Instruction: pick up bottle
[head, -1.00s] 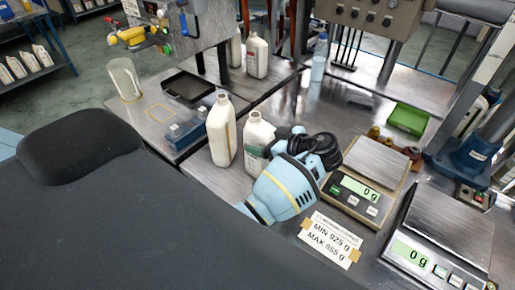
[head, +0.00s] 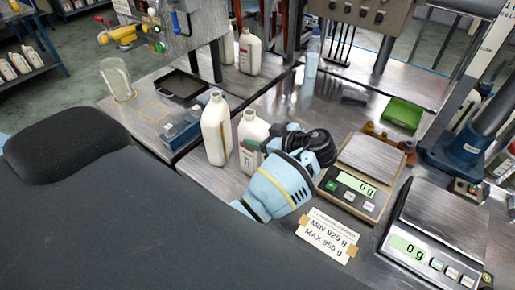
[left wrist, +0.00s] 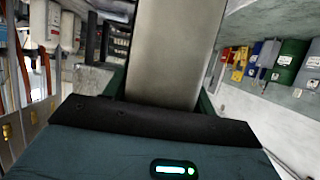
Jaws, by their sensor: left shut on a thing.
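A white open-necked bottle (head: 251,133) stands upright on the metal bench, partly hidden by my left arm. My left gripper (head: 265,147) is at its right side and shut on it; the fingertips are mostly hidden behind the wrist. In the left wrist view, a pale grey surface (left wrist: 175,50), likely the bottle's side close up, fills the space between the dark fingers. A second white bottle (head: 216,130) stands just left of it, also open at the top. My right gripper is not in view.
Two scales reading 0 g, one (head: 352,190) right of my gripper and one (head: 428,250) in front, stand on the bench. A weight label (head: 328,236) lies before them.

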